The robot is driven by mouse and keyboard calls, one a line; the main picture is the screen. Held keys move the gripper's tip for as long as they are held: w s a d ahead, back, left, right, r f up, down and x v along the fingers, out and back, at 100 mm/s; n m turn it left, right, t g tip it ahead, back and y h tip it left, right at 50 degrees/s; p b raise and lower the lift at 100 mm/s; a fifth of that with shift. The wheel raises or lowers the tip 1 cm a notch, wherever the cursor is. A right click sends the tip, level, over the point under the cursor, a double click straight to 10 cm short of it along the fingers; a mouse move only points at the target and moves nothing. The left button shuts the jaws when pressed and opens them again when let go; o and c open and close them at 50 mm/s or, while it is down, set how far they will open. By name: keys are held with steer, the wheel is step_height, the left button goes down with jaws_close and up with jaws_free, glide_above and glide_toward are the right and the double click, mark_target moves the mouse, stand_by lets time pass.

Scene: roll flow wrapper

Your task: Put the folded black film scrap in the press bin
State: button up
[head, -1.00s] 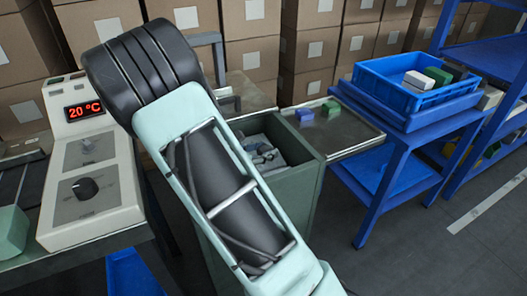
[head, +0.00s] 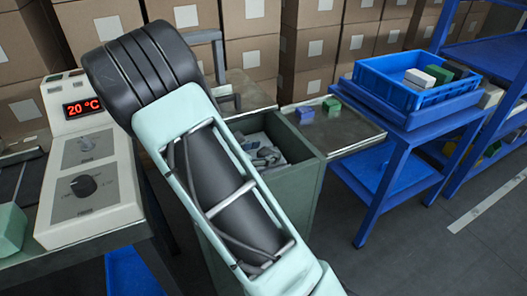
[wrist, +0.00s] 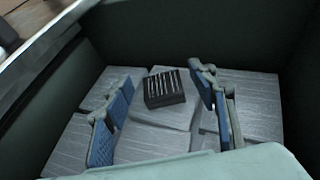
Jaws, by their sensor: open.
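The black film scrap (wrist: 164,88) is a small dark block with pale streaks on top. In the wrist view it lies on flat grey pieces inside a dark green bin (wrist: 190,28). My gripper (wrist: 160,80) is open, with its blue-padded fingers apart on the left and right of the scrap. I see no contact between fingers and scrap. In the head view the green bin (head: 310,185) stands behind my arm, which hides part of it. Grey shapes show in its opening, but I cannot make out the scrap there.
A blue crate (head: 400,97) with blocks stands on a blue table at the right. A control panel (head: 88,185) reading 20 °C is at the left.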

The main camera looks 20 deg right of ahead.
steer(key=shift+r+p, duration=0.3)
steer(key=shift+r, duration=0.2)
steer(key=p+v, duration=0.2)
steer(key=v, duration=0.5)
steer(key=shift+s+a, duration=0.15)
steer(key=shift+a, duration=0.1)
